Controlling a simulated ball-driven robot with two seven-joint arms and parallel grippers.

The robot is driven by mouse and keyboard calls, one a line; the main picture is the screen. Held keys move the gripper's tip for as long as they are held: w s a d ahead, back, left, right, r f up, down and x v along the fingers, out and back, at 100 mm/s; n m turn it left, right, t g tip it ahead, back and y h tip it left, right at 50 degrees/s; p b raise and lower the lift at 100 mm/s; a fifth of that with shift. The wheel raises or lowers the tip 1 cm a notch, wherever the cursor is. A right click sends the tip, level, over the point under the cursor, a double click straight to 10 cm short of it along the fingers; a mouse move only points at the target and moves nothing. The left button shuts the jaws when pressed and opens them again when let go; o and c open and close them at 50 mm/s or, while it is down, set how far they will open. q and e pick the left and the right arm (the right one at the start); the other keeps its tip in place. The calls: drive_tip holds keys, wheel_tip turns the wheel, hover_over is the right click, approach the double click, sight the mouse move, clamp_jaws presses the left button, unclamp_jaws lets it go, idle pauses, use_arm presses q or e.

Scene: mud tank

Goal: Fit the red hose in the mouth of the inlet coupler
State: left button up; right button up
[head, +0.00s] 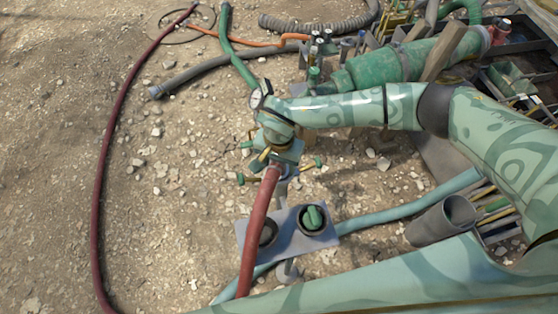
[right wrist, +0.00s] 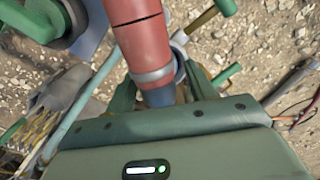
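The red hose (head: 257,222) rises from the bottom of the head view to my right gripper (head: 275,165). In the right wrist view the hose (right wrist: 140,35), with a grey band, passes between the two green fingers of this gripper (right wrist: 161,92), which are shut on it near its end. What looks like the inlet coupler (head: 283,187), grey with green levers, stands just below the gripper, mostly hidden by it. Part of its metal ring (right wrist: 179,39) shows behind the hose in the right wrist view. Its mouth is hidden, and hose and coupler look apart. My left gripper is out of view.
A grey plate (head: 322,239) with two round holders, one with a green piece, lies below the coupler. A pale blue hose (head: 410,208) runs past it. A dark red hose (head: 100,190) curves along the left. Open gravel lies between. Crates and a green cylinder (head: 400,62) crowd the upper right.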

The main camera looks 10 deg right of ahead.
use_arm(q)
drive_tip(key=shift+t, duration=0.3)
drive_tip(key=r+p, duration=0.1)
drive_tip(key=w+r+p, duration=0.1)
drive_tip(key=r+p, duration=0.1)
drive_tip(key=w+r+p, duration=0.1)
drive_tip(key=p, duration=0.1)
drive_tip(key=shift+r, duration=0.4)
use_arm(e)
wheel_tip(320, 180, up, 16)
drive_tip(key=shift+r, duration=0.15)
